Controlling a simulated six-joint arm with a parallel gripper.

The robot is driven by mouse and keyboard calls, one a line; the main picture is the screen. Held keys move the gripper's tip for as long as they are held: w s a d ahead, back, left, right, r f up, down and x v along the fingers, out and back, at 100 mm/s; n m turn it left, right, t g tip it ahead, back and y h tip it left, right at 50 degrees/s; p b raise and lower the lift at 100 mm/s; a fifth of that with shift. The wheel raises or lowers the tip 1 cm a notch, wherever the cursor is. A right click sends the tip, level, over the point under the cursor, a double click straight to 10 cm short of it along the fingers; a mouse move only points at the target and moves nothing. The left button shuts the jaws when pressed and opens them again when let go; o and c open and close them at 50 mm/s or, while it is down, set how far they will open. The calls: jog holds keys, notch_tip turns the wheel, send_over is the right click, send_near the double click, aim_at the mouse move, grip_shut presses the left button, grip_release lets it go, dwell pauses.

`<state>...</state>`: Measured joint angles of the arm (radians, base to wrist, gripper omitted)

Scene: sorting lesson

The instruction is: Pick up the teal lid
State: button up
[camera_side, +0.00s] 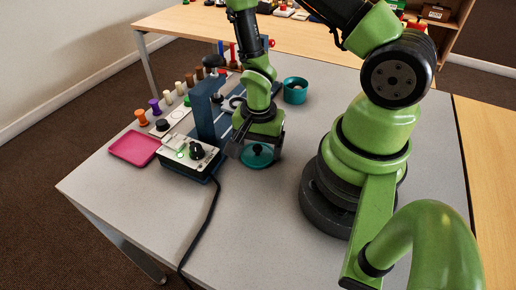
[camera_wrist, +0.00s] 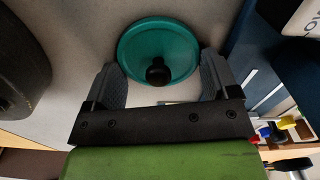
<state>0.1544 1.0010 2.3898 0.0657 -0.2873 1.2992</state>
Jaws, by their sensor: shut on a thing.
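The teal lid (camera_side: 257,160) is a round disc with a dark knob, seen under my gripper (camera_side: 257,152) in the side view, low over the grey table. In the wrist view the teal lid (camera_wrist: 160,40) shows its full disc and black knob between the two dark fingers of my gripper (camera_wrist: 160,74). I cannot tell whether the lid touches the table.
A teal pot (camera_side: 295,90) stands behind my gripper.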

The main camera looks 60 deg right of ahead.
jog(key=shift+r, duration=0.15)
notch_tip(320, 180, up, 9)
jog(key=shift+f, duration=0.2)
jog(key=shift+r, duration=0.25)
jog(key=d+r+m, duration=0.3)
jog(key=d+m, duration=0.4)
jog(key=d, duration=1.8)
jog(key=shift+f, duration=3.3)
jog(key=shift+f, duration=0.2)
